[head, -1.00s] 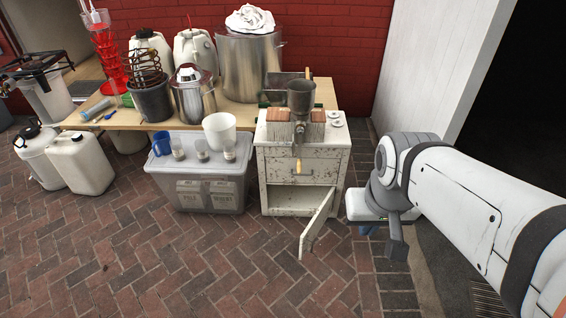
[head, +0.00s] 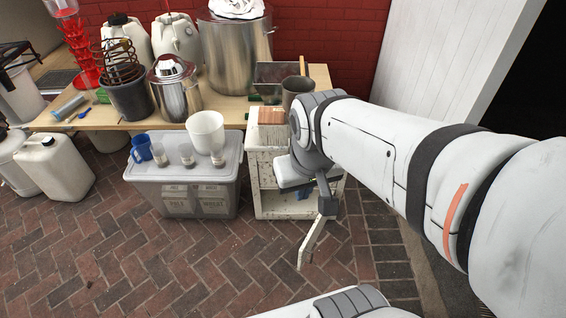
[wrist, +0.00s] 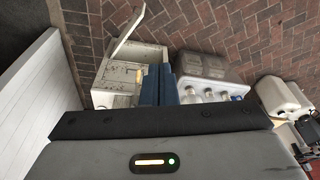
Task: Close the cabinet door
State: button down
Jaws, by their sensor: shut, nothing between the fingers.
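The worn white cabinet (head: 262,172) stands at the right end of the table, partly hidden behind my arm in the head view. Its lower door (head: 309,245) is hinged at the right and stands open, swung out over the bricks. In the wrist view the door (wrist: 127,33) sticks out from the cabinet (wrist: 118,75), and part of the open interior shows. My gripper's blue fingers (wrist: 158,70) are together and empty, over the cabinet front in that view. In the head view my wrist hides most of the fingers, and contact with the door cannot be told.
A clear lidded bin (head: 185,192) with several small jars and a blue mug (head: 141,148) stands left of the cabinet. The wooden table (head: 110,118) holds pots and brewing gear. A white wall panel (head: 440,65) rises at the right. The brick floor in front is clear.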

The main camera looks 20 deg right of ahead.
jog(key=w+d+f+m+g+y+b, duration=0.1)
jog(key=w+d+f+m+y+b, duration=0.4)
jog(key=f, duration=0.8)
jog(key=w+d+f+m+g+y+b, duration=0.1)
jog(key=w+d+f+m+y+b, duration=0.2)
jog(key=f+b, duration=0.75)
jog(key=w+d+f+m+g+y+b, duration=0.1)
jog(key=w+d+f+m+y+b, duration=0.35)
jog(key=f, duration=1.15)
jog(key=w+d+f+m+t+y+b, duration=0.1)
jog(key=d+f+m+t+b, duration=0.25)
jog(key=f, duration=0.65)
jog(key=d+f+m+t+y+b, duration=0.1)
jog(key=d+f+m+t+b, duration=0.2)
jog(key=f, duration=0.6)
jog(key=m+t+h+b, duration=0.2)
jog(key=m+t+b, duration=0.3)
jog(key=m+t, duration=0.25)
send_near(303, 254)
jog(key=shift+m+g, duration=0.25)
jog(key=shift+g, duration=0.15)
jog(key=b+x, duration=0.1)
jog(key=x, duration=0.1)
jog(key=b+x, duration=0.1)
jog(key=x, duration=0.1)
jog(key=r+b+x, duration=0.1)
jog(key=x, duration=0.1)
jog(key=shift+w+a+b, duration=0.15)
jog(key=shift+w+b, duration=0.2)
